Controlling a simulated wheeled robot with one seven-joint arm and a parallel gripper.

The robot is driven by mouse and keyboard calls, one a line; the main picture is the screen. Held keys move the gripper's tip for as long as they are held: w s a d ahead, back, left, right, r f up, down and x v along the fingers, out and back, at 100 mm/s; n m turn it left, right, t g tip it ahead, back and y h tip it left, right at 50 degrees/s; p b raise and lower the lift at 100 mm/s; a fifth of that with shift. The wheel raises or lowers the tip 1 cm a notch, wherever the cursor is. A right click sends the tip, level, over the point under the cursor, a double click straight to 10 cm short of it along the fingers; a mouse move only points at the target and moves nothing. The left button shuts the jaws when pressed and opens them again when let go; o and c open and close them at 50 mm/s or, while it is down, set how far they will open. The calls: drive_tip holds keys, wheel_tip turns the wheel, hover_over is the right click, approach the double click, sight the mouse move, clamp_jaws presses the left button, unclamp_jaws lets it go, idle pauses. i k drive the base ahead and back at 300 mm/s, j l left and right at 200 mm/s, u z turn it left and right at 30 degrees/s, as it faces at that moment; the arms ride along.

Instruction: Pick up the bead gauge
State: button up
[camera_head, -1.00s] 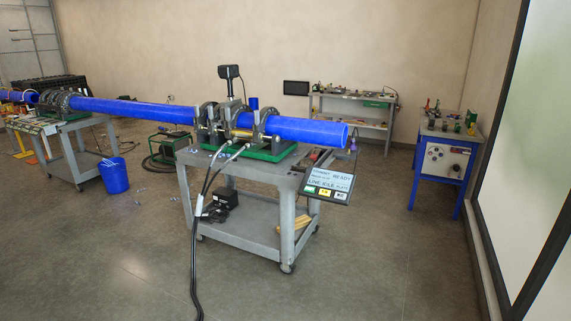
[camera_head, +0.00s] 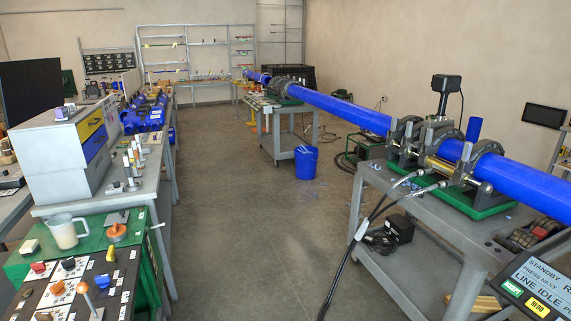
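I cannot pick out the bead gauge for certain; many small tools in view are too small to tell apart. The fusion cart (camera_head: 392,278) stands at the right. Its clamp machine (camera_head: 412,142) grips a long blue pipe (camera_head: 340,110). Small dark and reddish items (camera_head: 535,232) lie on the cart's right end, partly cut by the view. On the left bench, a green-topped station (camera_head: 100,240) carries small knobs and tools. My gripper is not in view.
A blue bucket (camera_head: 306,162) stands on the floor. Black hoses (camera_head: 345,262) hang from the cart to the floor. The aisle (camera_head: 250,230) between bench and cart is clear.

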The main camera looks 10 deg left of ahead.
sight(137, 136)
drive_tip(key=i+j+u, duration=0.2)
drive_tip(key=i+u, duration=0.3)
drive_tip(key=i, duration=0.25)
drive_tip(key=i+l+u, duration=0.1)
drive_tip(key=i+u, duration=0.35)
drive_tip(key=i, duration=0.35)
drive_tip(key=i+u, duration=0.15)
drive_tip(key=i, duration=1.15)
drive_tip(key=i+l+u, duration=0.1)
drive_tip(key=i, duration=1.25)
drive_tip(key=i+u, duration=0.3)
drive_tip(key=i, duration=0.2)
drive_tip(key=i+l+u, duration=0.2)
drive_tip(key=i+u, duration=0.15)
drive_tip(key=i, duration=0.15)
drive_tip(key=i+l+u, duration=0.3)
drive_tip(key=i, duration=0.15)
